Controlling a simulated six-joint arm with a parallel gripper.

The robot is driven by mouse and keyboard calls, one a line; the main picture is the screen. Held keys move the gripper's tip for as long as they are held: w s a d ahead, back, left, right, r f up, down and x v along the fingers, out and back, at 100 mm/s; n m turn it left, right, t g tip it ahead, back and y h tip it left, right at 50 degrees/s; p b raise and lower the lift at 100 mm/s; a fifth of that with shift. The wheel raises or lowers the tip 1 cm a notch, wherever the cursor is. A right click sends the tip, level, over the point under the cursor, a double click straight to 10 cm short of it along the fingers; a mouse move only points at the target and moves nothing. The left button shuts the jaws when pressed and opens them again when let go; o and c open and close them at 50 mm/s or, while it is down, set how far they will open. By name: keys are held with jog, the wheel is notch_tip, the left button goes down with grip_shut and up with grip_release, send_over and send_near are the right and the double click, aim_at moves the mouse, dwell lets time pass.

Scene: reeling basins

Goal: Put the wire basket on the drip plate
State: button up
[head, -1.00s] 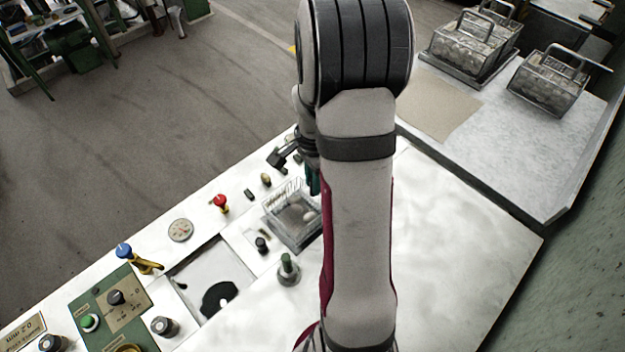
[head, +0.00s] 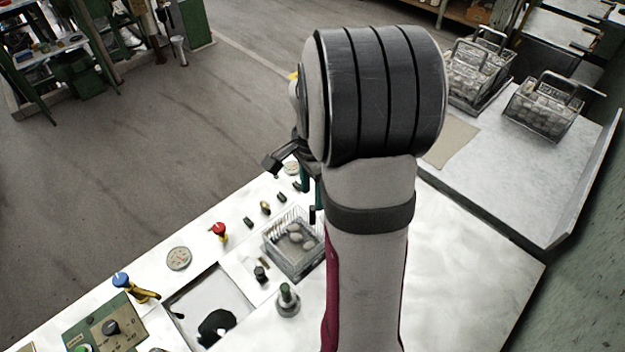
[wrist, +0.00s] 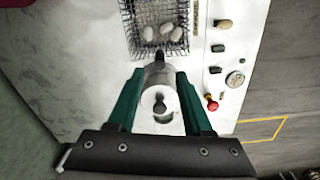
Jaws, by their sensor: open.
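The wire basket (head: 285,255) stands on the white counter and holds several pale cocoons. It also shows at the top of the wrist view (wrist: 133,35), ahead of my fingers. My gripper (wrist: 160,80) is open, its two green fingers apart and not on the basket. In the head view my arm covers most of my gripper; a green finger (head: 319,193) shows just above and right of the basket. A flat beige plate (head: 452,141), perhaps the drip plate, lies on the right table, partly behind my arm.
Two more filled baskets (head: 543,108) (head: 480,68) stand on the right table (head: 530,190), the farther one on a dark tray. A green-topped post (head: 287,300), a red knob (head: 219,231) and a basin opening (head: 210,295) are near the basket. A silver round part (wrist: 160,95) shows between my fingers.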

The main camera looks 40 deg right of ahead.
notch_tip(320, 180, up, 6)
jog(key=shift+f, duration=0.1)
dwell(1.2)
